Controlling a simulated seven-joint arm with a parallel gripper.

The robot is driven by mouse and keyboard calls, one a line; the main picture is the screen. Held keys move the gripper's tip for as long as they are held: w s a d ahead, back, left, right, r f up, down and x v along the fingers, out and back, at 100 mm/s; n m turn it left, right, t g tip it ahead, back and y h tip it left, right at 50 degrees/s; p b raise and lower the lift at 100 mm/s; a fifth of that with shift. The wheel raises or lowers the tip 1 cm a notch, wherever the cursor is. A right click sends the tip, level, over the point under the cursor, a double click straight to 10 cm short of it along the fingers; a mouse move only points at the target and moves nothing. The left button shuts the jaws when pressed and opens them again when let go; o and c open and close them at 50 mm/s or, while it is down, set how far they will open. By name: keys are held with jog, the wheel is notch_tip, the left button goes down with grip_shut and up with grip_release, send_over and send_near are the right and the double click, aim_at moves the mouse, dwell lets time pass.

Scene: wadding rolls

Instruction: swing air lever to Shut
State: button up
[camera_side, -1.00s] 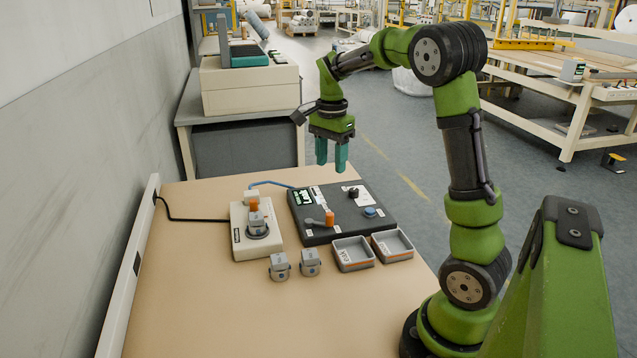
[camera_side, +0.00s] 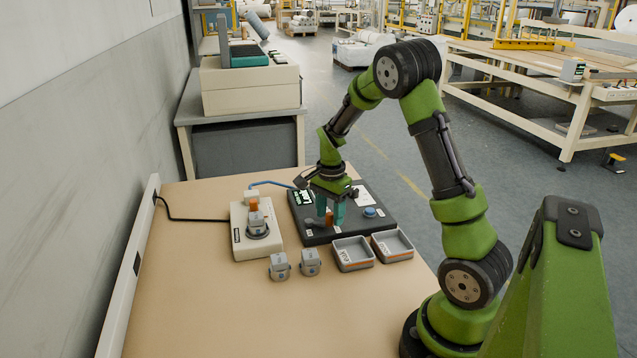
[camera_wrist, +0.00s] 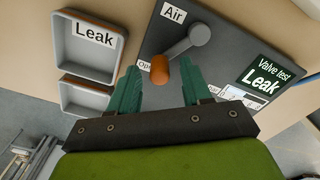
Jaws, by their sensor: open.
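The air lever (camera_wrist: 180,50) is a grey arm with a round pivot and an orange knob (camera_wrist: 159,69) at its end, on the dark control box (camera_wrist: 235,40) under an "Air" label. The knob points toward a partly hidden label that begins "Op". In the side view the orange knob (camera_side: 329,217) shows between my fingertips. My gripper (camera_side: 330,219) is open and low over the box, with its green fingers on either side of the knob. In the wrist view my gripper (camera_wrist: 158,76) has the knob between its tips, with gaps beside it. I cannot tell whether any finger touches.
Two grey trays (camera_side: 353,264) stand in front of the box; one reads "Leak" in the wrist view. Two grey valve parts (camera_side: 279,272) stand on the tan table (camera_side: 220,310). A pale fixture (camera_side: 238,245) holds another part at left. A blue knob (camera_side: 370,211) sits right of my gripper.

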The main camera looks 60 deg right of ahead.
jog(key=shift+c, duration=0.4)
grip_shut()
jog(key=shift+d+n, duration=0.15)
jog(key=shift+n, duration=0.15)
jog(key=n, duration=0.1)
jog(key=d+n, duration=0.1)
jog(key=shift+w+d+n, duration=0.1)
jog(key=shift+w+n, duration=0.2)
jog(key=n, duration=0.1)
jog(key=w+d+n, duration=0.1)
jog(key=n, duration=0.1)
jog(key=shift+w+d+n, duration=0.1)
jog(key=shift+d+n, duration=0.05)
jog(key=shift+n, duration=0.15)
jog(key=n, duration=0.1)
jog(key=w+n, duration=0.1)
jog(key=n, duration=0.1)
jog(key=shift+w+d, duration=0.15)
jog(key=shift+d, duration=0.25)
jog(key=shift+w+d+n, duration=0.15)
jog(key=shift+w+n, duration=0.3)
jog(key=shift+n, duration=0.65)
